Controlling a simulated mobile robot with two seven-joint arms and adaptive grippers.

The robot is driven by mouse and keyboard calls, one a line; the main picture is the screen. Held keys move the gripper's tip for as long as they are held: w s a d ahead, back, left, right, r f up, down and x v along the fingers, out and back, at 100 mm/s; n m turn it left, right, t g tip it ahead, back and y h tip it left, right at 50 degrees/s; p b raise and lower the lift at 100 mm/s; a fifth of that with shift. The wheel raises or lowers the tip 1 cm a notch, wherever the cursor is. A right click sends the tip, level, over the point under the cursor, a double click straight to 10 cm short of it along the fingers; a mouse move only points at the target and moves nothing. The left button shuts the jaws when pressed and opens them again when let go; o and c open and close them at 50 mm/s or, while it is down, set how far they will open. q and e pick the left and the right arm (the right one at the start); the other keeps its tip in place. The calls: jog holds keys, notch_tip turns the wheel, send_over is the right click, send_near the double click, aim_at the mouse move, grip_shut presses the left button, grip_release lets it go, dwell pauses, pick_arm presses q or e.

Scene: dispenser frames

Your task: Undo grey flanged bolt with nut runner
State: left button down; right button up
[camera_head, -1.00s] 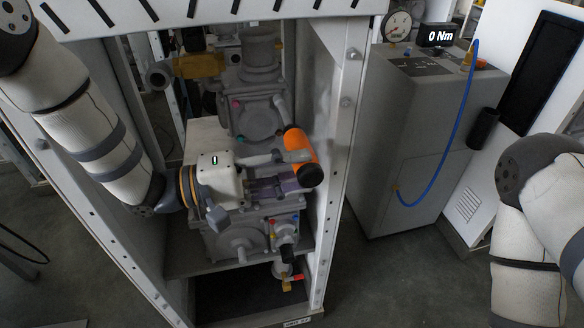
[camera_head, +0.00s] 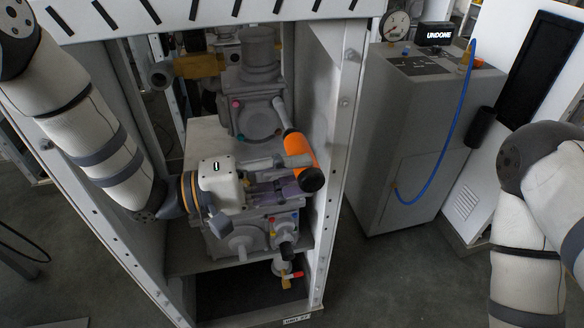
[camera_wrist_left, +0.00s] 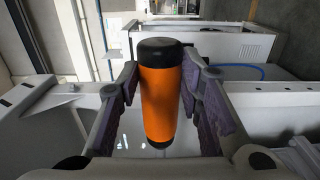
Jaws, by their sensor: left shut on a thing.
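The nut runner (camera_head: 300,150) is an orange cylinder with black ends. It is tilted, and its grey nose reaches up to the right side of the round flange (camera_head: 257,122) on the upper grey housing. The grey flanged bolt cannot be made out; the nose end hides that spot. My left gripper (camera_head: 282,172) is shut on the nut runner's orange body. In the left wrist view the nut runner (camera_wrist_left: 162,95) stands between the purple-padded fingers.
The housings stand inside a white frame; its right post (camera_head: 338,170) is close to the nut runner. A lower housing (camera_head: 240,240) with coloured bolts and a red-handled valve (camera_head: 291,276) sits below the gripper. The grey cabinet (camera_head: 415,150) with a blue hose (camera_head: 455,130) stands right.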

pick_arm(q)
jog(key=s+d, duration=0.2)
jog(key=s, duration=0.3)
jog(key=shift+s+r+p, duration=0.15)
jog(key=shift+s+p, duration=0.15)
jog(key=shift+s, duration=0.05)
